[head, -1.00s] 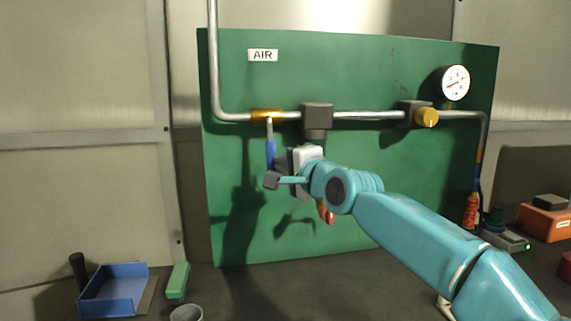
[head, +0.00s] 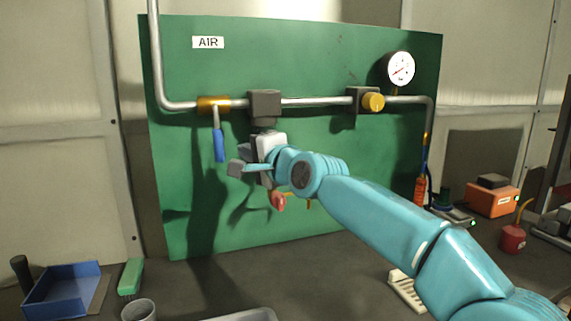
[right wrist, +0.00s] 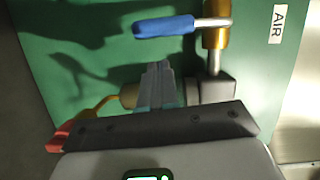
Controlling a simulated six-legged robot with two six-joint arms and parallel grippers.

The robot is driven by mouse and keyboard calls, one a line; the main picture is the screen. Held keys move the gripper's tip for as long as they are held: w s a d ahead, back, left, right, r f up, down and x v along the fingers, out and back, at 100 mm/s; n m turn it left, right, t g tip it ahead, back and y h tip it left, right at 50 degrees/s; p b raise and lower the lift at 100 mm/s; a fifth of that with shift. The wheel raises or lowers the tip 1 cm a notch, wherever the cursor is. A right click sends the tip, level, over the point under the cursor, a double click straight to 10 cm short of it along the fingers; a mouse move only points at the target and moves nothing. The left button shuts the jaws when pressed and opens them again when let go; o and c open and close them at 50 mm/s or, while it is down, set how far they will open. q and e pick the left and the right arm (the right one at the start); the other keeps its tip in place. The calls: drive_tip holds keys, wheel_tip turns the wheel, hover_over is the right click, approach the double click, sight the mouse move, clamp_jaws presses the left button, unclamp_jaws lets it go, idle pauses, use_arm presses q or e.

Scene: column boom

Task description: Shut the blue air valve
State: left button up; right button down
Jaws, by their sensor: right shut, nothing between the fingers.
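The air valve has a brass body (head: 213,104) on the horizontal pipe below the AIR label. Its blue lever (head: 219,145) hangs straight down, crosswise to the pipe. In the right wrist view the blue lever (right wrist: 165,27) lies beyond my fingers, with the brass body (right wrist: 216,35) at its right end. My right gripper (head: 236,168) is just right of and below the lever tip in the head view. Its fingers (right wrist: 157,75) are closed together and empty, with a visible gap to the lever in the wrist view. My left gripper is out of view.
The green panel (head: 180,200) carries a dark block (head: 264,104), a yellow knob (head: 373,102) and a gauge (head: 400,67). A red part (head: 278,200) hangs below my right gripper. A blue tray (head: 62,295), green brush (head: 131,277) and grey cup (head: 139,310) stand on the bench at left.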

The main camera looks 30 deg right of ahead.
drive_tip(key=s+d, duration=0.1)
drive_tip(key=s, duration=0.9)
drive_tip(key=shift+s+b, duration=0.15)
drive_tip(key=shift+b, duration=0.3)
